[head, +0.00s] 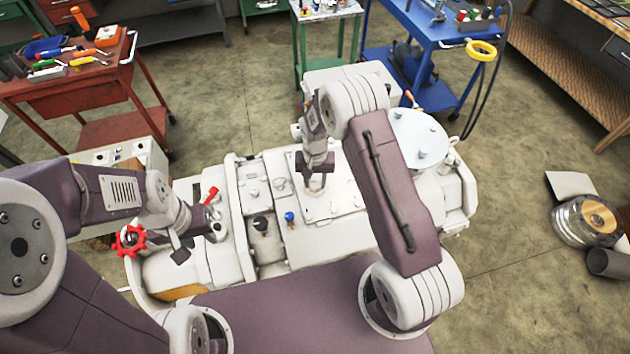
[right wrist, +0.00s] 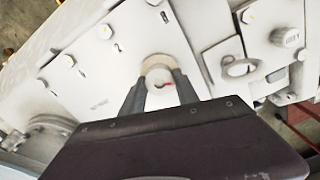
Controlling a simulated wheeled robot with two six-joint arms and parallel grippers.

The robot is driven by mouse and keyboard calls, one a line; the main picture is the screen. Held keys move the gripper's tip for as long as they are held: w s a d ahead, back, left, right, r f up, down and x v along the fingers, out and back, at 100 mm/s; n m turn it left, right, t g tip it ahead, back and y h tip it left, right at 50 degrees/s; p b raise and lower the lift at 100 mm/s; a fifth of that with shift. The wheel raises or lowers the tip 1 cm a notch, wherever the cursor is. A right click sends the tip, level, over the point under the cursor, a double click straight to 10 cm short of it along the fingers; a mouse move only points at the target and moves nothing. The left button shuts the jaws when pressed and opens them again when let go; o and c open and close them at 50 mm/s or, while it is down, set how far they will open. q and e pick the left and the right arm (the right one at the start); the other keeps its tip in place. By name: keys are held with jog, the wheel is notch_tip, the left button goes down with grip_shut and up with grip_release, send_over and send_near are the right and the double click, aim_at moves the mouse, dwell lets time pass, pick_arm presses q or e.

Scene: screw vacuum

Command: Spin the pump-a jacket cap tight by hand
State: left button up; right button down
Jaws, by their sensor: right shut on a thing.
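The white pump (head: 330,235) stands in the middle of the head view. My right gripper (head: 316,188) points down onto its pale top plate (head: 335,205). In the right wrist view, the fingers of my right gripper (right wrist: 157,92) are shut on a round whitish cap (right wrist: 160,97) with a small red mark, inside a tan ring (right wrist: 158,62). The cap's sides are partly covered by the fingers, and I cannot tell how tightly it is seated. My left gripper (head: 200,246) is open and empty over the left end of the pump.
A red handwheel (head: 129,240), a red lever (head: 211,196) and a blue knob (head: 290,217) are close to the arms. A red tool cart (head: 80,85) and a blue cart (head: 440,35) stand behind.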

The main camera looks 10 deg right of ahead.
aim_at(315, 182)
jog(key=shift+w+r, duration=0.1)
jog(key=shift+w, duration=0.05)
jog(key=c, duration=1)
grip_release()
jog(key=shift+c, duration=0.2)
jog(key=shift+o, duration=0.7)
jog(key=shift+r, duration=0.4)
jog(key=r+b, duration=0.2)
jog(key=r, duration=0.6)
jog(key=shift+s+r, duration=0.1)
jog(key=shift+s, duration=0.1)
jog(key=shift+w, duration=0.1)
